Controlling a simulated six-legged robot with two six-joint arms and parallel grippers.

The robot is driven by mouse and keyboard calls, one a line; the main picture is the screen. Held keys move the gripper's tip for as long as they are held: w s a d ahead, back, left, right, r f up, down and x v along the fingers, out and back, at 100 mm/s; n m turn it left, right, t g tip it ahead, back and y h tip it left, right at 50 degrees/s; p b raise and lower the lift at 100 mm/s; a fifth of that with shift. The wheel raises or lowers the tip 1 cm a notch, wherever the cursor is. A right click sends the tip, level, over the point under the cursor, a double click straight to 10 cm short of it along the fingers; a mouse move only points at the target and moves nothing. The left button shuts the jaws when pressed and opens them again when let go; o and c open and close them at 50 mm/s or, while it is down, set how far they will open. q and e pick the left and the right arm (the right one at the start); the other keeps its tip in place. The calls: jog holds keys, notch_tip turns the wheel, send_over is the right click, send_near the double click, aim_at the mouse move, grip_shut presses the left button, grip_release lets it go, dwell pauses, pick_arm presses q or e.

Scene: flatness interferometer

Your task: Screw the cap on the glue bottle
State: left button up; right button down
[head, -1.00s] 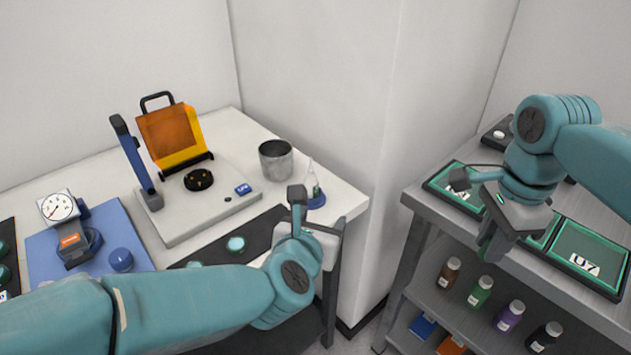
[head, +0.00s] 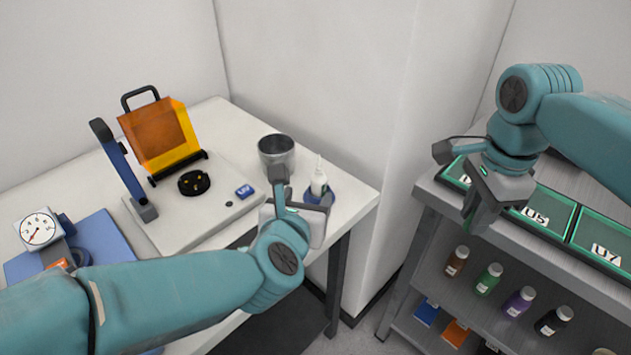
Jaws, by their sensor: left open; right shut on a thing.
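The glue bottle (head: 319,184) is small and white with a pointed tip. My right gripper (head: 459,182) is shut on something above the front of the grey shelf. The held thing is hidden, and I cannot make out the cap anywhere.
An orange shield (head: 160,135) and a blue post (head: 124,168) stand on the plate to the left. Green-rimmed trays (head: 602,243) lie on the shelf top (head: 427,185). A floor gap separates table and shelf.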

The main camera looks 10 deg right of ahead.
aim_at(317, 184)
pick_arm(q)
jog(key=shift+w+d+f, duration=0.15)
jog(key=shift+w+d, duration=0.1)
jog(key=shift+d, duration=0.1)
pick_arm(e)
jog(key=shift+s+d, duration=0.15)
pick_arm(q)
jog(key=x, duration=0.5)
jog(key=shift+w+d+f+p, duration=0.15)
jog(key=shift+w+p, duration=0.1)
jog(key=shift+p, duration=0.15)
pick_arm(e)
jog(key=shift+r, duration=0.35)
pick_arm(q)
jog(key=shift+w, duration=0.1)
pick_arm(e)
jog(key=shift+r, duration=0.1)
pick_arm(q)
jog(key=shift+w+f, duration=0.1)
jog(key=shift+w, duration=0.05)
jog(key=p+x, duration=0.1)
jog(key=x, duration=0.4)
jog(key=shift+d+p, duration=0.15)
jog(key=shift+p, duration=0.15)
pick_arm(e)
jog(key=shift+r, duration=0.7)
